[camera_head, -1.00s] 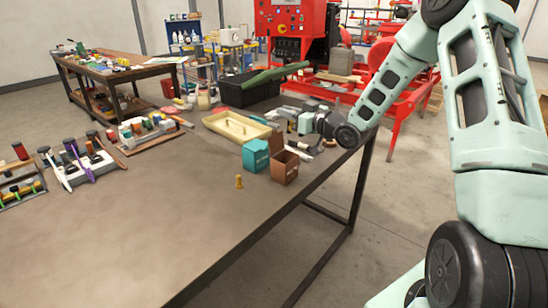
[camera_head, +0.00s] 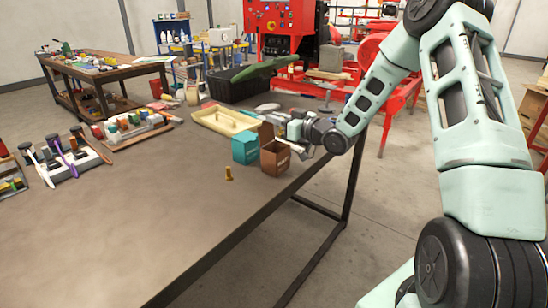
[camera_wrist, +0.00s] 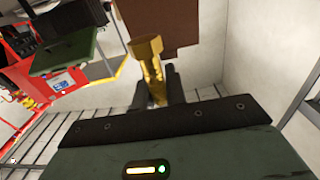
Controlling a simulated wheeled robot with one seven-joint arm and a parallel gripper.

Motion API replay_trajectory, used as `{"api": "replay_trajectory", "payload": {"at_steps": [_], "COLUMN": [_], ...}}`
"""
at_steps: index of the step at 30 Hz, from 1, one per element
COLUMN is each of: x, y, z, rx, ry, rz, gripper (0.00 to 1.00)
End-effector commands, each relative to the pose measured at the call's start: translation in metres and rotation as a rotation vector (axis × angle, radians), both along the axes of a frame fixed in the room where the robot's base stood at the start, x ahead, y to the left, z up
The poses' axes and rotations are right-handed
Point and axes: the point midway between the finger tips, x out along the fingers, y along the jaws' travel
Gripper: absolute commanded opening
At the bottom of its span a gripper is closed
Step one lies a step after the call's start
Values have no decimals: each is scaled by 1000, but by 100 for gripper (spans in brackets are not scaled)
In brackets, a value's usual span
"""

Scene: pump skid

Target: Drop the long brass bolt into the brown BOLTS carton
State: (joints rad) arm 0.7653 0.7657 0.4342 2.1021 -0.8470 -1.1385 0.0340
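In the wrist view my gripper (camera_wrist: 155,90) is shut on a brass bolt (camera_wrist: 147,62), its wide head away from the palm. The brown BOLTS carton (camera_head: 275,160) stands open on the table near its right edge; its brown side (camera_wrist: 172,28) shows beyond the bolt in the wrist view. In the head view my gripper (camera_head: 297,130) is just behind and right of the carton; the held bolt cannot be made out there. A second, small brass bolt (camera_head: 229,173) stands upright on the table in front of the cartons.
A teal carton (camera_head: 244,148) stands directly left of the brown one. A cream tray (camera_head: 226,122) and a black crate (camera_head: 232,88) lie behind. Racks of tools (camera_head: 62,158) are at the left. The table's front middle is clear.

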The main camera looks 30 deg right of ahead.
Motion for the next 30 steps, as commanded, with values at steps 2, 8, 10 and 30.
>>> {"api": "replay_trajectory", "payload": {"at_steps": [2,8,10,30], "x": [0,0,0,-110], "y": [0,0,0,-41], "z": [0,0,0,-1], "rx": [0,0,0,-1], "ry": [0,0,1,2], "rz": [0,0,0,-5], "gripper": [33,39,39,39]}}
